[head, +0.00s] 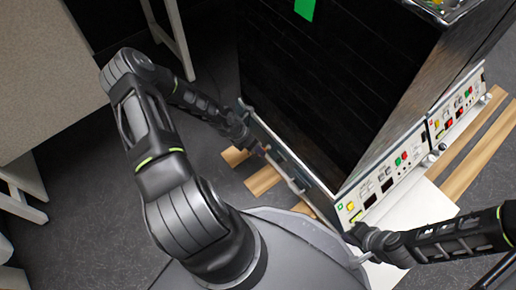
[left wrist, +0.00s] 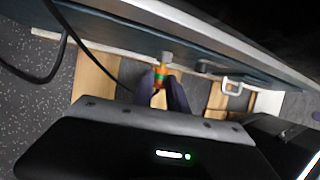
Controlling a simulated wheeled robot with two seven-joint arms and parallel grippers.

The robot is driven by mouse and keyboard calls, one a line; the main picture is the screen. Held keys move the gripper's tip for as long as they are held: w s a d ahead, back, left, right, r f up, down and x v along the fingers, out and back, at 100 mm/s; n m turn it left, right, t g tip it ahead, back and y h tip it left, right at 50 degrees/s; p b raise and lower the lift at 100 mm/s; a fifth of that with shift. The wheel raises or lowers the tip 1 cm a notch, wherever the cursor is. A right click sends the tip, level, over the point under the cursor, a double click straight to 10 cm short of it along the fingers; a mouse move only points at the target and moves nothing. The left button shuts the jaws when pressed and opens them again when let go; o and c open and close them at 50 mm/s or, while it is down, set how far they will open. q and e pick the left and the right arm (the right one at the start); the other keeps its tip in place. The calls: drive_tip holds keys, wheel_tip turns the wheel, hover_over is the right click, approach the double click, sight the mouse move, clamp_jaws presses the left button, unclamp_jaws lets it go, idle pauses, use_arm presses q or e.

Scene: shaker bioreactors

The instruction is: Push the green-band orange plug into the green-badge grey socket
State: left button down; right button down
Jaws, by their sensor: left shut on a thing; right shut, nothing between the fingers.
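The orange plug with a green band (left wrist: 160,78) is between the fingers of my left gripper (left wrist: 162,92) in the left wrist view. Its tip points at a pale grey socket (left wrist: 167,58) on the machine's side rail. Plug and socket look in line and very close; I cannot tell how far the plug is in. No green badge can be made out at this socket. In the head view my left gripper (head: 262,150) is at the machine's lower left side, and the plug is too small to tell. My right gripper (head: 358,234) is shut and empty by the front panel corner.
The large black machine (head: 310,85) has a white front panel (head: 385,180) with coloured buttons. Wooden slats (head: 264,181) lie under it. A dark cable (left wrist: 88,50) hangs left of the plug, and a white handle (left wrist: 231,84) is to its right.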

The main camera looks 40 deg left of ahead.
use_arm(q)
drive_tip(key=shift+w+d, duration=0.15)
drive_tip(key=shift+w, duration=0.25)
drive_tip(key=c, duration=1.2)
unclamp_jaws()
drive_tip(key=shift+c, duration=0.2)
drive_tip(key=p+v, duration=0.4)
drive_tip(key=v, duration=0.3)
drive_tip(key=shift+r, duration=0.4)
drive_tip(key=shift+s, duration=0.15)
